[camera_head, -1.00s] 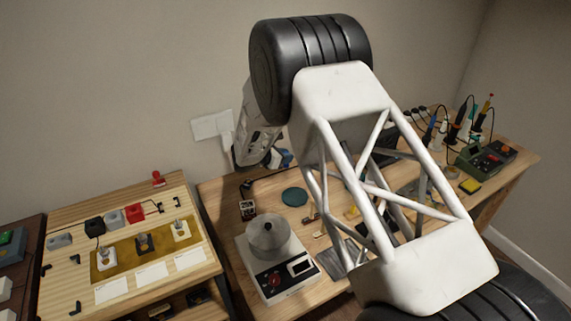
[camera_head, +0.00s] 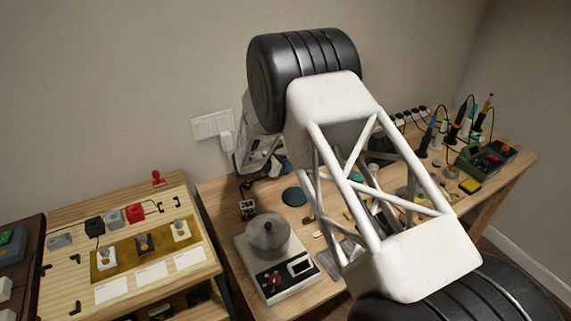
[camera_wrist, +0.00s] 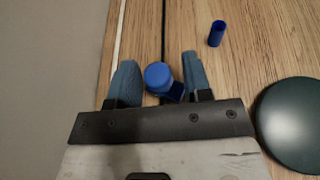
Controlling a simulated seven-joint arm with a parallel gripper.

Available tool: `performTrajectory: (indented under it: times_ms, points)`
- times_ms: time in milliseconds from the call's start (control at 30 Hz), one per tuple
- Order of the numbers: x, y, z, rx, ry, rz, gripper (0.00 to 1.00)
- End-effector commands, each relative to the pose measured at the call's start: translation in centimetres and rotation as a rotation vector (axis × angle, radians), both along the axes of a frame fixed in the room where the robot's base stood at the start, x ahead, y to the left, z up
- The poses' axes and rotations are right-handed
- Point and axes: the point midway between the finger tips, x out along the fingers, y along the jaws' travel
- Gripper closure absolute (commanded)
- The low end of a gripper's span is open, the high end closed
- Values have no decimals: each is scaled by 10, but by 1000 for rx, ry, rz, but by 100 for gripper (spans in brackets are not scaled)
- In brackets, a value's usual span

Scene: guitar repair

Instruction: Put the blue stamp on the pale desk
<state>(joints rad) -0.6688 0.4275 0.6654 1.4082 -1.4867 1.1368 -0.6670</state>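In the wrist view, a blue object with a round top (camera_wrist: 159,76), apparently the blue stamp, stands on the wooden workbench between the two blue-grey fingers of my gripper (camera_wrist: 160,78). The fingers are spread, with a visible gap on the left; the object is nearer the right finger, and contact there is unclear. In the head view my gripper is low at the workbench's back left, mostly hidden by my arm. The pale desk (camera_head: 70,275) is at the left.
The pale desk holds a red stamp-like piece (camera_head: 158,178), several small boxes and white cards. On the workbench, a dark green disc (camera_wrist: 292,124) lies right of my gripper, and a scale with a metal pot (camera_head: 268,238) stands in front. A wall socket (camera_head: 212,125) is behind.

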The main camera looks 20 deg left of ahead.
Motion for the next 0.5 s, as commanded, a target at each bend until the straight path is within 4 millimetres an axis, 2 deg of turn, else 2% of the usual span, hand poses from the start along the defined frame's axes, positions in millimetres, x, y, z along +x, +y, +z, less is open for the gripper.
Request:
performTrajectory:
  times_ms: [500]
  points:
    - [-4, 3, 4, 0, 0, 1, 51]
